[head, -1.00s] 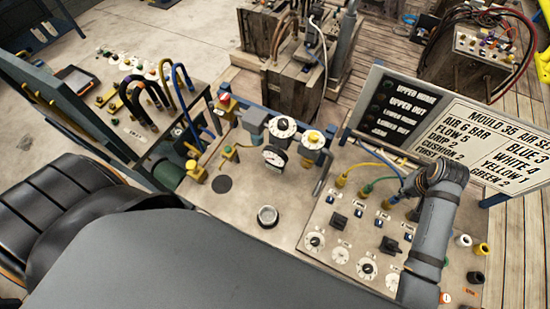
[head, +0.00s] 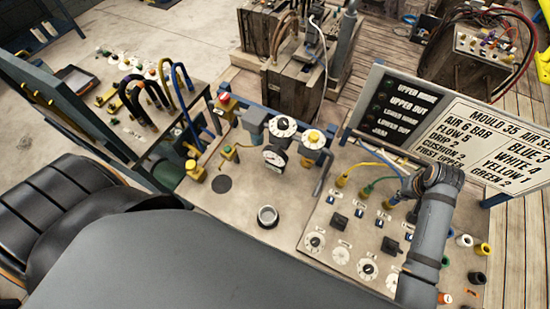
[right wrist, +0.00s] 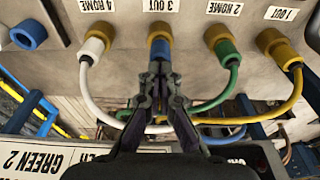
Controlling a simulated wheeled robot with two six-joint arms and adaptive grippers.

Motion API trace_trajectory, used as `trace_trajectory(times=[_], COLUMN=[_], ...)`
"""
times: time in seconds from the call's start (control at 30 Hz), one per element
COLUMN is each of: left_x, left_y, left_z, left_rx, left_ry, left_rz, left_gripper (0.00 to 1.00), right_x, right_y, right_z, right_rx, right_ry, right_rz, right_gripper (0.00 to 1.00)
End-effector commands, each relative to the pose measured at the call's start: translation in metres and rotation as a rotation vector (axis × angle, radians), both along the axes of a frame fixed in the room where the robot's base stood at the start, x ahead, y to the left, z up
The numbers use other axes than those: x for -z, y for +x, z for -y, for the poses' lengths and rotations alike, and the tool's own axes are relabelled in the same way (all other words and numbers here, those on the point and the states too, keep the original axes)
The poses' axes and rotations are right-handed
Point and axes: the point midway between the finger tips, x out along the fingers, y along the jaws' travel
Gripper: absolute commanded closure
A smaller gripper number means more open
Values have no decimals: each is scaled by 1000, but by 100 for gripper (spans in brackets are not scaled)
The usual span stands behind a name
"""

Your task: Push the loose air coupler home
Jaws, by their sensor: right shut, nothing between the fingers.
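In the right wrist view a row of ports with yellow collars carries a white coupler (right wrist: 92,50) at 4 HOME, a blue coupler (right wrist: 160,49) at 3 OUT, a green coupler (right wrist: 227,48) at 2 HOME and a yellow coupler (right wrist: 290,57) at 1 OUT. My right gripper (right wrist: 160,76) is shut and empty, its tips in line with the blue coupler and right at its outer end. I cannot tell whether they touch, or how deep each coupler sits. My left gripper is not in view.
A blue ring fitting (right wrist: 28,36) sits left of the ports. Hoses loop around my right gripper. In the head view the control panel (head: 322,222) with knobs lies left of my right arm, the signboard (head: 465,135) behind it, and loose coloured caps (head: 481,250) to its right.

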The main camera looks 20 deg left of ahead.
Motion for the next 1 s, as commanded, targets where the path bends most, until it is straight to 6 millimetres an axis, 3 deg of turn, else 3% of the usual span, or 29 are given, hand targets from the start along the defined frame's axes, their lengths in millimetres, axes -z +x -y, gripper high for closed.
trace_trajectory(times=[0.37,0.67,1.0], left_x=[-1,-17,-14], left_y=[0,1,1], left_z=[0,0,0], left_rx=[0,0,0], left_ry=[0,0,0], left_rz=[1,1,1], left_gripper=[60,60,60], right_x=[1,-25,-50], right_y=[0,0,1], right_z=[0,0,0], right_rx=[0,0,0], right_ry=[0,0,0], right_rz=[-1,0,2], right_gripper=[100,100,100])
